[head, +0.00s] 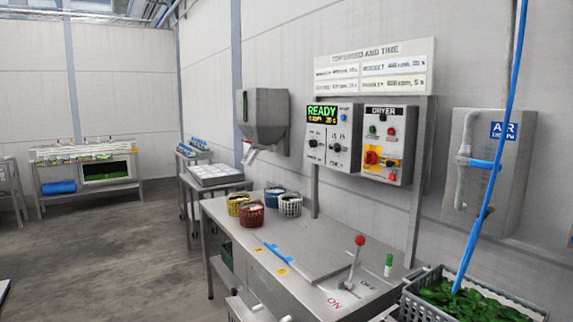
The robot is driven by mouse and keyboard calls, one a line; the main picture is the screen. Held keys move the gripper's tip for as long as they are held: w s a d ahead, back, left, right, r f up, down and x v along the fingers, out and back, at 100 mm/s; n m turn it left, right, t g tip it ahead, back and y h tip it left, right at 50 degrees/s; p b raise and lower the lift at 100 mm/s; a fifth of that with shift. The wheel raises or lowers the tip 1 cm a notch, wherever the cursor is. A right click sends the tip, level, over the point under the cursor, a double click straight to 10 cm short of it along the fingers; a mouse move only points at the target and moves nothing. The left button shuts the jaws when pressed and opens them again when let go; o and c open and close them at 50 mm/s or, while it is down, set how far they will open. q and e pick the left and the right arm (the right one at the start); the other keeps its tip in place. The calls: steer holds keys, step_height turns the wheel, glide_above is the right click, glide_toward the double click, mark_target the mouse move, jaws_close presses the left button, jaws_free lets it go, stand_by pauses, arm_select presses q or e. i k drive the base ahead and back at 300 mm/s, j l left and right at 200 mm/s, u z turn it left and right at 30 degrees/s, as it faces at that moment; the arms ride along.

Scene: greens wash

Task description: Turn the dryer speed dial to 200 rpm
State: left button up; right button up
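The grey control box (333,163) hangs on the wall above the steel bench. Its black display (322,114) shows READY in green, with a yellow line below that is too small to read surely. Two dark knobs sit under the display: a left knob (312,142) and a right knob (337,148). Their scale marks and pointers are too small to read. Beside it is a box labelled DRYER (388,145), with small buttons and a red and yellow switch (372,157). Neither of my grippers shows.
A board headed TOP SPEED AND TIME (374,68) hangs above the boxes. On the bench (232,213) stand several small baskets, a red-knobbed lever (355,262) by ON/OFF marks and a green-capped item (388,264). A crate of greens (409,304) and blue hose (490,180) are right.

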mark_target(313, 143)
steer(key=i+j+z, duration=0.2)
steer(key=i, duration=0.2)
steer(key=i+j+z, duration=0.25)
steer(key=i, duration=0.15)
steer(key=i+j+z, duration=0.1)
steer(key=z, duration=0.25)
steer(key=i+j+z, duration=0.1)
steer(key=j+z, duration=0.55)
steer(key=i+l, duration=0.05)
